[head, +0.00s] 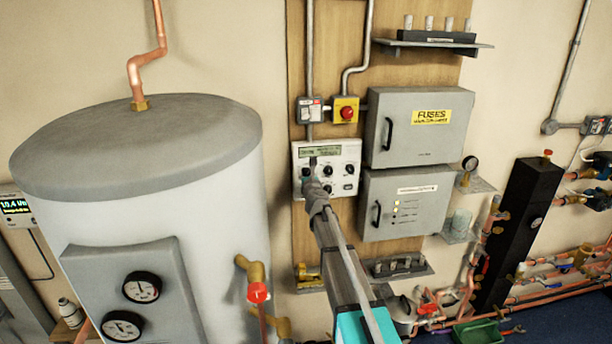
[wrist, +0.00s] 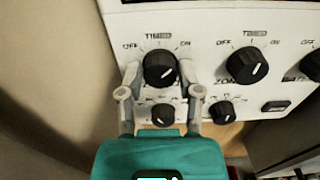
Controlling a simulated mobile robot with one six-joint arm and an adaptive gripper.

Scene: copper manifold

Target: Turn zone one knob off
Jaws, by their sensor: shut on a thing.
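The white control panel (head: 340,150) is on the wooden backboard, with a display at its top and several black knobs. My gripper (wrist: 160,76) has its two pale fingers on either side of the upper left black knob (wrist: 160,66), shut on it. Around this knob, OFF is at upper left, TIMED above and ON at upper right. Its white mark shows on the lower right of its face. The zone label below it is hidden by my gripper. In the head view my arm reaches up to the panel's left side and covers part of it.
A second OFF/TIMED/ON knob (wrist: 246,66) is close on the right. Two smaller knobs, one near my fingers (wrist: 163,115), sit below. A grey fuse box (head: 419,127) is right of the panel, and a large tank (head: 150,210) stands at left.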

